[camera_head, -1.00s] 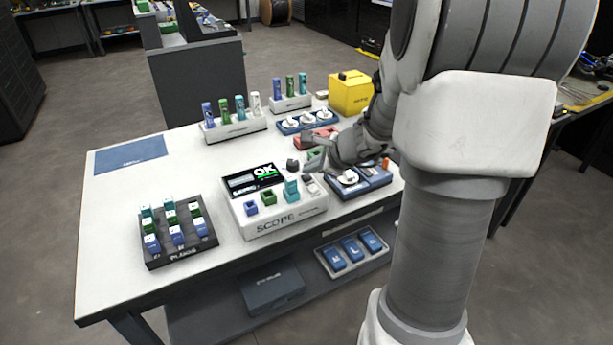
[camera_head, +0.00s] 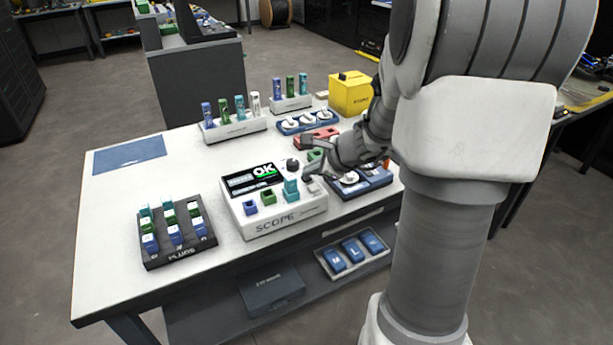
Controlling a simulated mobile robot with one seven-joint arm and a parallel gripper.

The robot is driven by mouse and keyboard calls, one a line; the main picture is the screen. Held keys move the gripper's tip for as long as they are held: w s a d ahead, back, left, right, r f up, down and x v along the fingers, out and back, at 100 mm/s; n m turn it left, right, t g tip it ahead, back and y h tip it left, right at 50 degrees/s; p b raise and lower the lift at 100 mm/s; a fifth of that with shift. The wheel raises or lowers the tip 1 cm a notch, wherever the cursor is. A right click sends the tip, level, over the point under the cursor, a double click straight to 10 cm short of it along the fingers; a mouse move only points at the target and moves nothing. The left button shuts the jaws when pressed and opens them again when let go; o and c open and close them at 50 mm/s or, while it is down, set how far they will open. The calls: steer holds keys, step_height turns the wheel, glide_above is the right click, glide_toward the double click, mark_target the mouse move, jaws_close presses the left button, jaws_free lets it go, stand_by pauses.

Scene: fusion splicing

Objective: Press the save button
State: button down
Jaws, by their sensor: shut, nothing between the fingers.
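My gripper and wrist partly hide this area.
A dark PLUGS tray (camera_head: 182,252) is at the left. Upright racks (camera_head: 233,128) and a yellow box (camera_head: 350,93) stand behind.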

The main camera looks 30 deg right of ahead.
mark_target(310, 181)
steer(key=shift+r, duration=0.1)
steer(key=shift+r+p, duration=0.75)
steer(key=shift+r, duration=0.05)
step_height(310, 181, up, 5)
steer(key=p, duration=0.4)
stand_by(0.8)
